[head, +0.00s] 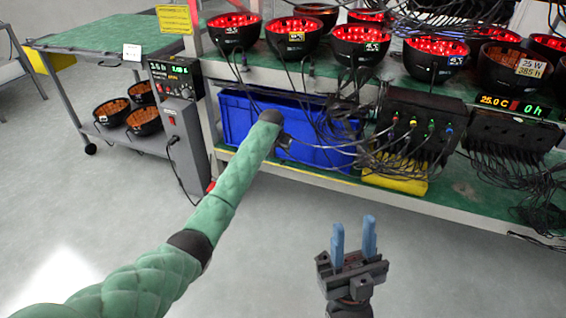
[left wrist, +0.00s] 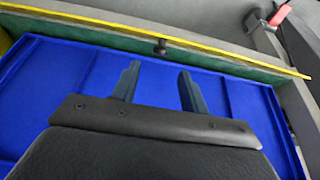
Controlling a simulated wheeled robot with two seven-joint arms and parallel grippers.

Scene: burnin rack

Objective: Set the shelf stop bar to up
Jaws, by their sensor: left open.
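A long thin yellow bar (left wrist: 200,49), which looks like the shelf stop bar, runs along the lower shelf's edge in the left wrist view. A black knob (left wrist: 161,47) sits on it. Whether the bar is up or down I cannot tell. My left gripper (left wrist: 159,69) is open and empty, its fingers pointing towards the knob over the blue crate (left wrist: 70,80). In the head view my left gripper (head: 284,146) is mostly hidden behind its wrist, in front of the blue crate (head: 238,120). My right gripper (head: 354,222) is open and empty, over the floor.
A red handle (left wrist: 280,15) is at the rack post beside the bar's end. Cables hang before the crate and a black connector box (head: 425,108). A cart (head: 95,38) stands left; the floor in front is clear.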

